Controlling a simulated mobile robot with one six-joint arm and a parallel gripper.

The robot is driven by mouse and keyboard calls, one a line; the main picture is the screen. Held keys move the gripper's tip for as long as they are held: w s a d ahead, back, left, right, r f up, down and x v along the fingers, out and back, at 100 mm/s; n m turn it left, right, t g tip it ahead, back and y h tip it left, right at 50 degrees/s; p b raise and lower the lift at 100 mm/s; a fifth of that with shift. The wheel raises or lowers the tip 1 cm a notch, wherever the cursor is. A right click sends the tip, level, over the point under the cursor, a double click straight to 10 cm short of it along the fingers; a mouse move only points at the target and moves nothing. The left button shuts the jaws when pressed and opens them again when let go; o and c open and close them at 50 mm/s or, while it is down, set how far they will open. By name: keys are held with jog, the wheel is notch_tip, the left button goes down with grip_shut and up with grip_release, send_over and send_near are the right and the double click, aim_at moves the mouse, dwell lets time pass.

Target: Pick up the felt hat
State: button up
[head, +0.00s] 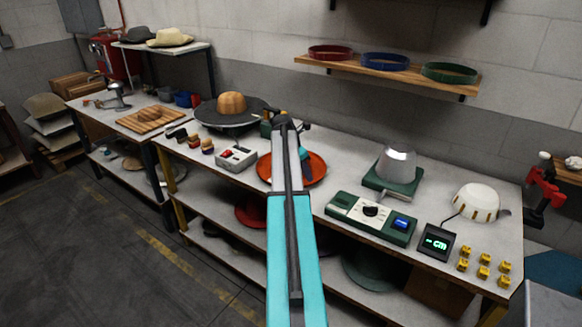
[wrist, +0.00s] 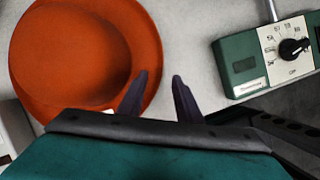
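An orange-red hat (head: 317,168), which looks like the felt hat, lies on the workbench in the middle of the head view, partly hidden behind my arm. In the wrist view the hat (wrist: 85,50) fills the upper left, with its round crown and wide brim showing. My gripper (wrist: 160,76) has its two dark fingers apart with nothing between them. The left finger overlaps the hat's right brim edge in the picture; the right finger is over bare bench. I cannot tell whether the left finger touches the brim.
A green control box (head: 371,217) with a dial stands right of the hat, also at the wrist view's upper right (wrist: 265,58). A grey switch box (head: 236,158) is left of it. A metal dome on a green base (head: 397,165) stands behind right. Bare bench lies between hat and control box.

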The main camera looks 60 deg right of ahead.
aim_at(308, 184)
jog(key=shift+p+x, duration=1.25)
jog(key=shift+x, duration=1.35)
jog(key=shift+w+a, duration=0.1)
jog(key=shift+a, duration=0.05)
grip_shut()
